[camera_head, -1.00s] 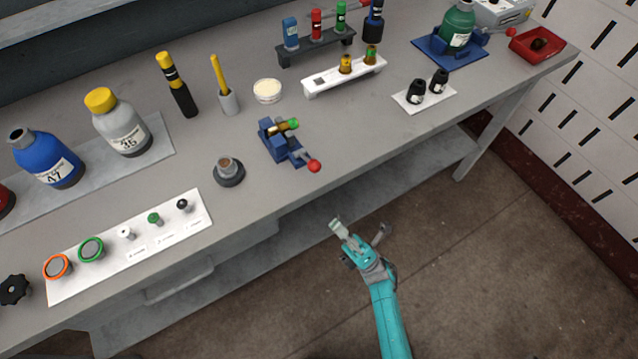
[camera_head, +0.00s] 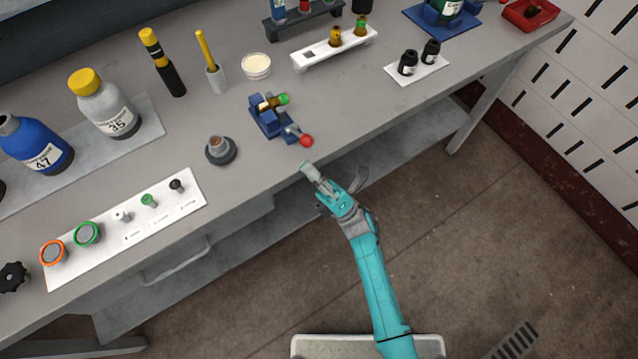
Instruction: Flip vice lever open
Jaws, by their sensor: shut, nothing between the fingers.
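The small blue vice (camera_head: 268,121) stands on the workbench near its front edge. A brown vial with a green cap (camera_head: 282,99) lies across its top, in its jaws as far as I can see. The vice lever (camera_head: 306,141) is a short grey arm with a red ball at its end, pointing to the lower right toward the bench edge. My gripper (camera_head: 309,168) is shut and empty. Its tip appears just below the red ball in the picture, by the bench's front edge, and seems apart from it. The height between them is hard to judge.
A dark round holder (camera_head: 220,150) stands left of the vice, and a white button panel (camera_head: 125,226) lies front left. A white dish (camera_head: 256,66), a white vial rack (camera_head: 335,49) and a white tray with black bottles (camera_head: 416,68) stand behind. Floor in front is open.

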